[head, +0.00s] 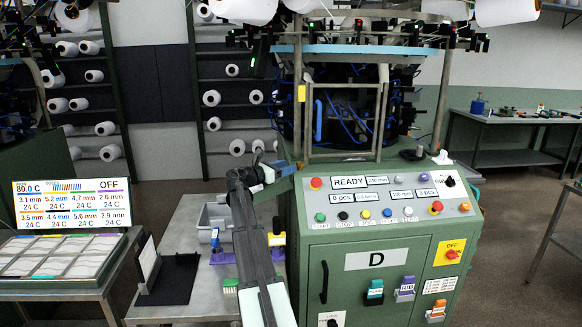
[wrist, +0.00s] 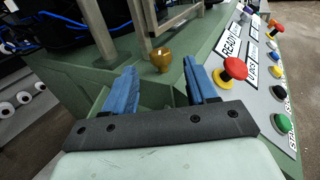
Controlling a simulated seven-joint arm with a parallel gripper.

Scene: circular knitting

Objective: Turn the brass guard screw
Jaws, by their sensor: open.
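The brass guard screw (wrist: 162,59) shows in the wrist view as a round, golden-brown knob on the green machine top, at the foot of the grey guard frame (wrist: 165,18). My gripper (wrist: 160,72) is open, with its two blue fingers apart and nothing between them. The screw appears in the gap between the fingertips, a little beyond them. In the head view my gripper (head: 287,168) is at the left edge of the machine top, by the guard frame (head: 340,105). I cannot make out the screw in the head view; my gripper may hide it.
The control panel (head: 390,195) lies just right of my gripper. A red mushroom button (wrist: 235,68) is close to the right finger in the wrist view. A small table (head: 195,235) with a grey bin (head: 213,222) stands left of the machine (head: 345,262).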

